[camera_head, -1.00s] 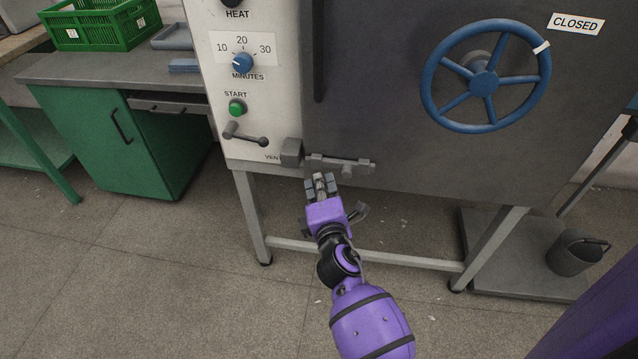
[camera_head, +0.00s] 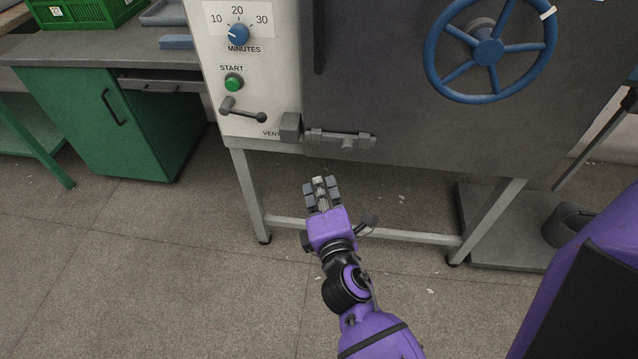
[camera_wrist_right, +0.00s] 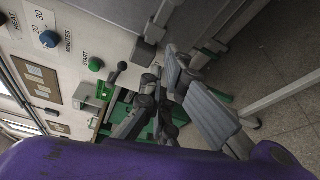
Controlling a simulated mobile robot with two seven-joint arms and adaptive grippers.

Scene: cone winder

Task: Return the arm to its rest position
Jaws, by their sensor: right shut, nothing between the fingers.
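My right gripper (camera_head: 321,187) is in the middle of the head view, on its purple arm. It is shut and empty, in front of and below the machine's lower edge, apart from it. In the right wrist view its grey fingers (camera_wrist_right: 190,95) show close up, with the machine's panel beyond them. My left gripper is not in view.
The machine (camera_head: 400,80) has a blue handwheel (camera_head: 488,52), a door latch (camera_head: 340,138), a vent lever (camera_head: 243,112) and a green start button (camera_head: 233,83). Its frame leg (camera_head: 249,195) and crossbar stand nearby.

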